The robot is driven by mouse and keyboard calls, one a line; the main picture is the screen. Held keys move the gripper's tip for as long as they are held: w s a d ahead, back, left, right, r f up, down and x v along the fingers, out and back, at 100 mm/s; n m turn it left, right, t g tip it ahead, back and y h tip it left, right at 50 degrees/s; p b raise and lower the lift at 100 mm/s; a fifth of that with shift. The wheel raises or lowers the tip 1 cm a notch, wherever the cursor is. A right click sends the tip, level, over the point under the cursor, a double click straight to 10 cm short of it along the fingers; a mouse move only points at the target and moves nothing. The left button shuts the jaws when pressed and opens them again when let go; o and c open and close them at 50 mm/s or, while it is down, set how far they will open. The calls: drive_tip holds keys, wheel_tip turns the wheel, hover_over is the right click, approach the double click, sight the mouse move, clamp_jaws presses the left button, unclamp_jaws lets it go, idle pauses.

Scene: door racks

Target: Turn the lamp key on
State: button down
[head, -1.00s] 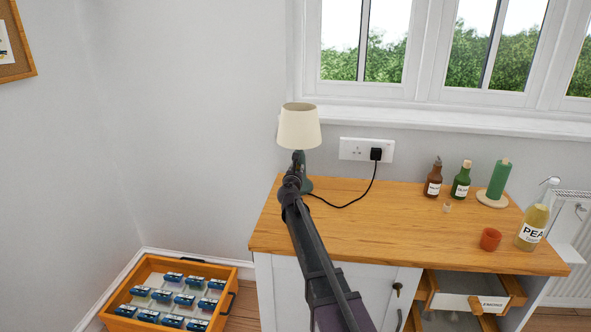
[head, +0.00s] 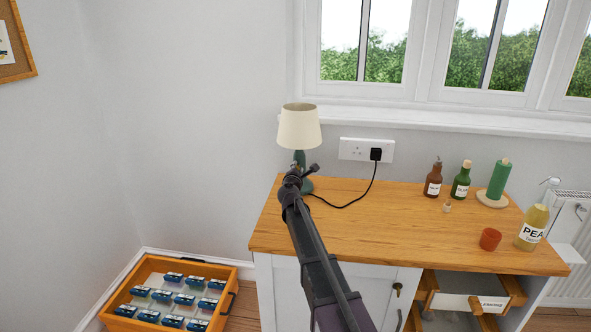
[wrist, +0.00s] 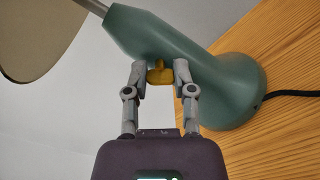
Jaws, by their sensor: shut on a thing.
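The lamp has a cream shade (head: 299,128) and a green body (head: 307,186), and stands at the back left of the wooden worktop. In the wrist view the green lamp body (wrist: 165,38) runs slantwise across the top. The small yellow lamp key (wrist: 160,73) sticks out from it between the two fingertips of my gripper (wrist: 160,70). My gripper is shut on the key. In the head view my gripper (head: 304,170) is in front of the lamp stem and hides part of it. The key cannot be made out there.
A black cord runs from the lamp to a wall socket (head: 367,150). Bottles (head: 433,180), a green candle (head: 498,180) and a red cup (head: 490,239) stand at the right of the worktop (head: 400,225). An open drawer (head: 470,302) is below. The worktop's middle is clear.

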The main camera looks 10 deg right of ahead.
drive_tip(key=m, duration=0.4)
drive_tip(key=shift+m, duration=2)
drive_tip(key=shift+c, duration=2.2)
unclamp_jaws()
drive_tip(key=shift+s, duration=0.1)
drive_tip(key=v, duration=1.1)
drive_tip(key=shift+s, duration=0.35)
drive_tip(key=shift+a, duration=0.15)
